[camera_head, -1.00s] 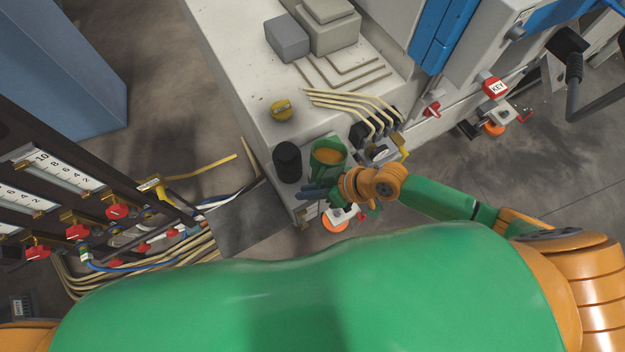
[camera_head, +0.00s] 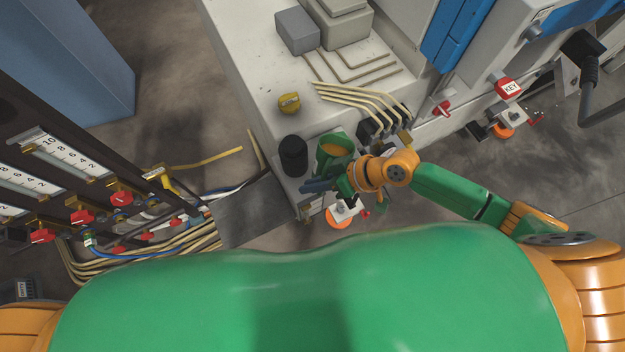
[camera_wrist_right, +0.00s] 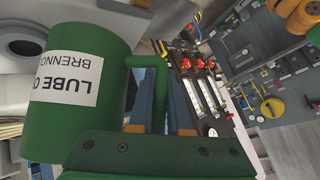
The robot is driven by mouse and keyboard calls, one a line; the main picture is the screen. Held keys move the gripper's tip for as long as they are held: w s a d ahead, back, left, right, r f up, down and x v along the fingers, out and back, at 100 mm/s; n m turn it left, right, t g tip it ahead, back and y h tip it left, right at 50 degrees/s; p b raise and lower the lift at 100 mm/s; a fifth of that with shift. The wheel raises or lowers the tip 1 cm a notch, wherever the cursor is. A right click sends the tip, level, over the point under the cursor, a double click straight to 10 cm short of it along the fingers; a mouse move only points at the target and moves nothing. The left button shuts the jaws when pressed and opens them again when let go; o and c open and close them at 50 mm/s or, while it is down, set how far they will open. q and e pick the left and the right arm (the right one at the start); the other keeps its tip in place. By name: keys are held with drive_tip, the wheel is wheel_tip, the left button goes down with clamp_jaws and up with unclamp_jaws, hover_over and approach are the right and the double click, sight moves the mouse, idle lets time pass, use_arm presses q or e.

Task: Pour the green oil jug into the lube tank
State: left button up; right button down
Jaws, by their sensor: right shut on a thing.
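The green oil jug (camera_head: 334,160) has its open mouth facing my head camera, with amber oil inside. In the right wrist view the jug (camera_wrist_right: 115,60) fills the left side, with a white "LUBE O…" label. My right gripper (camera_head: 318,186) is shut on the jug's handle; its blue-grey fingers (camera_wrist_right: 160,95) show around the handle in the wrist view. A black cylinder (camera_head: 293,155) stands left of the jug on the corner of a pale machine housing. I cannot tell for sure which part is the lube tank. No pouring stream shows. My left gripper is out of view.
The pale machine housing (camera_head: 258,60) carries a yellow cap (camera_head: 289,103), grey blocks and cream pipes (camera_head: 360,97). A dark rack with gauges and red valves (camera_head: 80,215) stands at the left. Hoses and cables run below it.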

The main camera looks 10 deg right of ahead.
drive_tip(key=shift+r+m+g+y+b, duration=0.3)
drive_tip(key=shift+r+g+y+b, duration=0.1)
drive_tip(key=shift+r+g+b, duration=0.2)
idle(0.3)
drive_tip(key=shift+r+b, duration=0.3)
